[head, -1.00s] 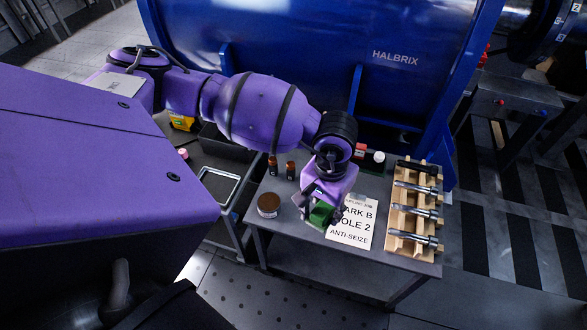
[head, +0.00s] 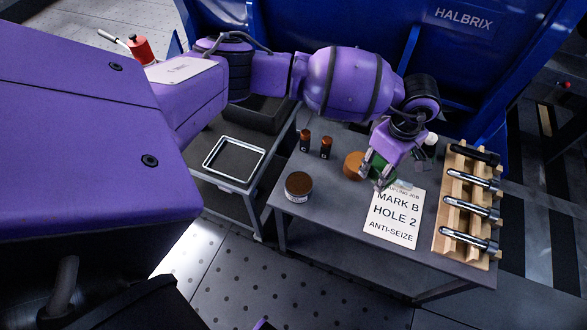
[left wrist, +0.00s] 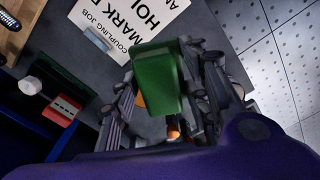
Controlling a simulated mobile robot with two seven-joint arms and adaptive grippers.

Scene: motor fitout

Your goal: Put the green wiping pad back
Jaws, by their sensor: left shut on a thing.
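My left gripper (head: 376,172) is shut on the green wiping pad (head: 383,183). It holds the pad over the table by the top left corner of the white job card (head: 393,214). In the left wrist view the green pad (left wrist: 157,80) is a thick block between the fingers of my left gripper (left wrist: 172,95). The fingers hide part of the pad in the head view, and I cannot tell its exact height above the table. My right gripper is not in view.
The grey table (head: 335,205) also bears a dark-topped jar (head: 298,186), small brown bottles (head: 326,147), a round orange-brown thing (head: 353,165) and a wooden rack (head: 453,215) of tools. A cart with a metal-rimmed tray (head: 208,160) stands left. The blue HALBRIX machine (head: 350,30) is behind.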

